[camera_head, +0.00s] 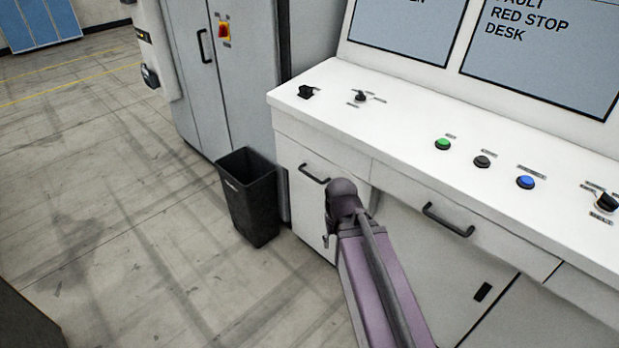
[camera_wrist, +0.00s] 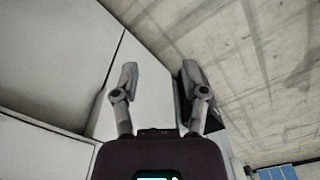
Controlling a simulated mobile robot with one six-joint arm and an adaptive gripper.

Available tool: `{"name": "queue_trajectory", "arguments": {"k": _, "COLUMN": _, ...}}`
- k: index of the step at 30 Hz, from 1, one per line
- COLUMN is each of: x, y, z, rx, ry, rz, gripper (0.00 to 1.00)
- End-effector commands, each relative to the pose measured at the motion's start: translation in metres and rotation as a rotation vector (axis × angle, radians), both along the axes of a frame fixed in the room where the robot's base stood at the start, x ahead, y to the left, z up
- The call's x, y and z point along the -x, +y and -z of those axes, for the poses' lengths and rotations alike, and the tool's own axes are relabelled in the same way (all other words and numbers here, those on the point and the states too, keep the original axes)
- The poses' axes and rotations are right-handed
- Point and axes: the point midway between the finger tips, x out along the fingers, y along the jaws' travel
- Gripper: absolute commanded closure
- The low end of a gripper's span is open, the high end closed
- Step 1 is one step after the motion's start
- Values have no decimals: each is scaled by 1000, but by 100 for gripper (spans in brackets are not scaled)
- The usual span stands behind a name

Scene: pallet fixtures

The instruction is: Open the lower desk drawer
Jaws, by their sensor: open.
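The white desk (camera_head: 400,132) has a left pedestal front (camera_head: 296,200) with a dark bar handle (camera_head: 314,174) near its top. It looks closed; its lower part is partly hidden by my arm. A wide drawer (camera_head: 490,232) to the right has its own bar handle (camera_head: 447,220) and looks closed. In the head view my gripper (camera_head: 328,228) is mostly hidden behind my wrist, low in front of the pedestal. In the wrist view my gripper (camera_wrist: 158,78) has its two fingers spread apart, with nothing seen held between them. White desk panels (camera_wrist: 60,60) show beside it; contact cannot be told.
A black bin (camera_head: 250,200) stands on the floor just left of the pedestal, near my gripper. A grey cabinet (camera_head: 235,85) stands behind it. The desk top carries several buttons and knobs. Open concrete floor (camera_head: 110,190) lies to the left.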

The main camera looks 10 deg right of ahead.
Motion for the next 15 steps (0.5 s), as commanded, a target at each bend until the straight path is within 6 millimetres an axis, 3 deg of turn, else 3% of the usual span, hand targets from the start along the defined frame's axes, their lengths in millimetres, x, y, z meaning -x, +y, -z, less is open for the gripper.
{"name": "queue_trajectory", "arguments": {"k": 8, "x": -35, "y": 13, "z": 32, "rx": -74, "ry": -126, "rz": 32, "gripper": 43}}
{"name": "queue_trajectory", "arguments": {"k": 15, "x": -89, "y": 39, "z": 66, "rx": -204, "ry": -328, "rz": 94, "gripper": 43}}
